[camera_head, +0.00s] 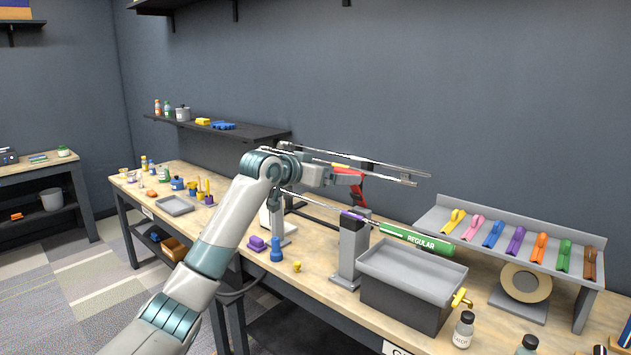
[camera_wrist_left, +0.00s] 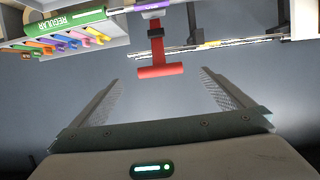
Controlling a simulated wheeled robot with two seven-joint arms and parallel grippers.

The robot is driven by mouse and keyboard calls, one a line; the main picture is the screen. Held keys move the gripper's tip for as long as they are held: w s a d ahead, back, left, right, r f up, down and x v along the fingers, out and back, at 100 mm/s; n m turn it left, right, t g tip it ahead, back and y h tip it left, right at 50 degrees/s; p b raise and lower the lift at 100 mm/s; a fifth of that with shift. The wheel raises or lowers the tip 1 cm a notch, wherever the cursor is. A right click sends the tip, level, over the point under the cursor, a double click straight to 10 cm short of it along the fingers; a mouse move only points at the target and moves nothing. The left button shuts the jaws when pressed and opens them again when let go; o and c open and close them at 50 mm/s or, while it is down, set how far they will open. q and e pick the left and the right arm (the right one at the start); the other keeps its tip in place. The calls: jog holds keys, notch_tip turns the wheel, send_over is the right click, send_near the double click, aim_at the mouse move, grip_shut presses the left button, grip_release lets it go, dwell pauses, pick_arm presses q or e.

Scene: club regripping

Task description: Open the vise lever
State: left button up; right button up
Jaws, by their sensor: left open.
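The vise lever (camera_wrist_left: 160,71) is a red T-shaped bar on a red stem. In the left wrist view it lies ahead of and between my finger ends; I see no contact. In the head view part of the red lever (camera_head: 348,176) shows behind my left gripper (camera_head: 420,179), which is open and empty. The grey vise (camera_head: 350,245) stands on the bench, with a purple piece at its top. A club with a green grip marked REGULAR (camera_head: 417,240) runs through the vise. My right gripper is not in view.
A grey tray box (camera_head: 412,272) with a brass tap stands right of the vise. A rack (camera_head: 510,215) of coloured grips and a tape roll (camera_head: 525,282) are further right. Bottles, small cups and a blue object stand on the bench. A dark wall shelf hangs behind.

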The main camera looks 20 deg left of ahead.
pick_arm(q)
jog(key=b+v, duration=0.1)
jog(key=v, duration=0.5)
jog(key=shift+b, duration=0.4)
jog(key=shift+s, duration=0.15)
